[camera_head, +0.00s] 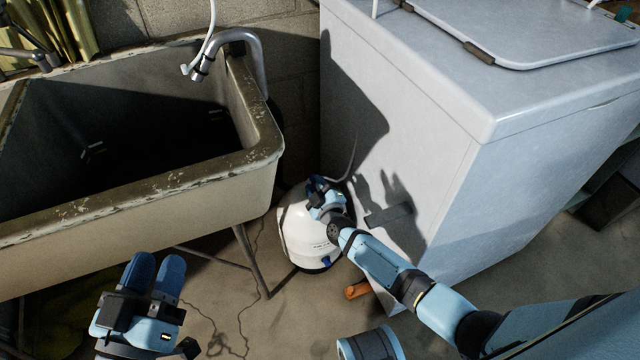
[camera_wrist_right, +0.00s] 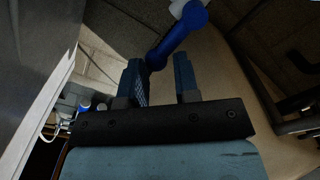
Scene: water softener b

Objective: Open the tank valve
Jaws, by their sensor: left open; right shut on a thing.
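The white tank (camera_head: 308,238) stands on the floor between the sink and the large white appliance. My right gripper (camera_head: 322,186) is at the top of the tank and hides most of the valve in the head view. In the right wrist view, a blue valve handle (camera_wrist_right: 176,36) slants down from a pale fitting to between the fingertips (camera_wrist_right: 160,72), close to the left finger. The right gripper is shut on this handle. My left gripper (camera_head: 154,268) is open and empty, at the lower left, apart from the tank, with its fingers pointing up.
A worn stone sink (camera_head: 215,182) with a tap stands at the left, on thin metal legs. The white appliance (camera_head: 400,130) stands close on the right. An orange pipe end (camera_head: 357,290) lies on the floor near the tank. Floor left of the tank is mostly clear.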

